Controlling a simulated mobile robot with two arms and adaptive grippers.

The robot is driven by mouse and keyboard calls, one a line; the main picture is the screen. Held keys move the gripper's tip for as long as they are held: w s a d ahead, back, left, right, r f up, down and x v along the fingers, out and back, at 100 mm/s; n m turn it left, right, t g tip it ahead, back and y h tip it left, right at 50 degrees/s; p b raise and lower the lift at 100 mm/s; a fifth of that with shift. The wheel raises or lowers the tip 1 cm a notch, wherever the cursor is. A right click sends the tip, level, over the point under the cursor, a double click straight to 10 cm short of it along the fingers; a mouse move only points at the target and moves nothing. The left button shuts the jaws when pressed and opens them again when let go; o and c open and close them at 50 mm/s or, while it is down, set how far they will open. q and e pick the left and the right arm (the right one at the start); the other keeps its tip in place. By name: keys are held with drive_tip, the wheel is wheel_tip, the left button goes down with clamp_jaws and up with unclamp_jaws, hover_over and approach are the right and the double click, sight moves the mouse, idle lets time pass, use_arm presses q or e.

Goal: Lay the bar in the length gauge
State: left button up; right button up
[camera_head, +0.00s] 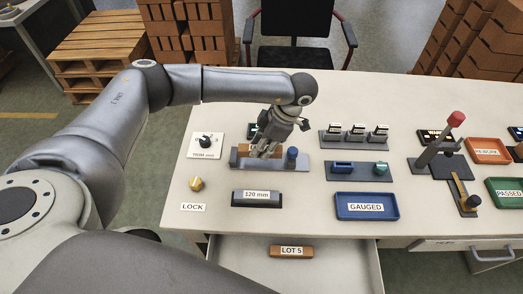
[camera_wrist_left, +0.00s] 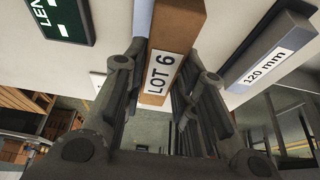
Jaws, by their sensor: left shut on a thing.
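My left gripper (camera_head: 263,152) is shut on a brown bar (camera_head: 241,151) at the length gauge (camera_head: 302,165), a grey base with a blue knob at its right end. In the left wrist view the bar (camera_wrist_left: 177,28) shows a LOT 6 label between the fingers of the gripper (camera_wrist_left: 165,95). The fingers hide part of the bar in the head view. I cannot tell whether the bar touches the gauge's bed or hangs just above it. My right gripper is not in view.
A 120 mm block (camera_head: 257,198) lies in front of the gauge. A blue GAUGED tray (camera_head: 366,213) stands front right. A LOT 5 bar (camera_head: 291,251) lies in the open drawer (camera_head: 340,270). A red-knobbed lever device (camera_head: 441,140) stands at right. A yellow knob (camera_head: 196,184) is at left.

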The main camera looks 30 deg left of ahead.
use_arm(q)
wheel_tip(320, 180, down, 3)
drive_tip(key=shift+w+a+f+p, duration=0.1)
drive_tip(key=shift+w+a+p, duration=0.05)
drive_tip(key=shift+p, duration=0.35)
drive_tip(key=shift+f, duration=0.2)
drive_tip(key=shift+f, duration=0.2)
drive_tip(key=o, duration=1.1)
drive_tip(key=shift+c, duration=0.2)
drive_tip(key=shift+r, duration=0.1)
